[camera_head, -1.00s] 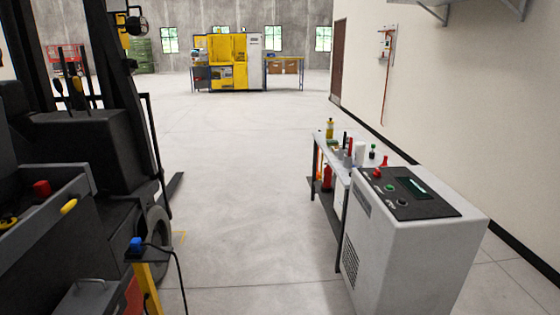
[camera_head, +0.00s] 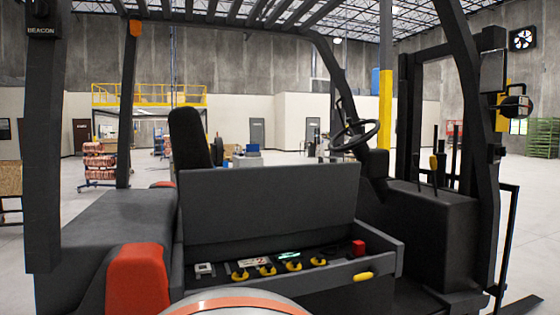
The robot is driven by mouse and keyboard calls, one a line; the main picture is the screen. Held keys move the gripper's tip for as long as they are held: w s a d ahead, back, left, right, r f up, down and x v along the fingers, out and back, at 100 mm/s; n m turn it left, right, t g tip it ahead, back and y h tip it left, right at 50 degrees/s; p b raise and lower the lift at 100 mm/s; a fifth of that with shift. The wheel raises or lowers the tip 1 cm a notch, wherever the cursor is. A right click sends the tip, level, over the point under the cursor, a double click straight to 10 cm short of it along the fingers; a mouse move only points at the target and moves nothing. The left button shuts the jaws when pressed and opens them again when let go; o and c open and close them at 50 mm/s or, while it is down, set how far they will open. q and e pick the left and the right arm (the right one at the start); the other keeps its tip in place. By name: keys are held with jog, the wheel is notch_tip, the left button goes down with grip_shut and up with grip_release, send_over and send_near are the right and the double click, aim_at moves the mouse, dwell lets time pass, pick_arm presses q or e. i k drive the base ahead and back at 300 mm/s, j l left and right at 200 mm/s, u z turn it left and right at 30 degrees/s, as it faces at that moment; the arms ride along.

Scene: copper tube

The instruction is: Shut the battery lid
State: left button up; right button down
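The battery lid (camera_head: 270,202) is the wide dark grey panel standing upright on the forklift, behind the open battery compartment. Below it, the battery (camera_head: 218,277) shows in the compartment, with several yellow caps, a small grey box and a green-lit part on top. A red knob (camera_head: 358,247) sits at the right of the compartment, and a yellow handle (camera_head: 363,276) is on its front wall. Neither of my grippers is in view.
The forklift's seat (camera_head: 188,138) and steering wheel (camera_head: 356,135) are behind the lid. Dark posts (camera_head: 128,100) hold the overhead guard. An orange-red body corner (camera_head: 138,277) stands at the front left. Open floor (camera_head: 520,240) lies at the right.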

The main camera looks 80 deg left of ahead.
aim_at(219, 205)
jog(key=u, duration=1.65)
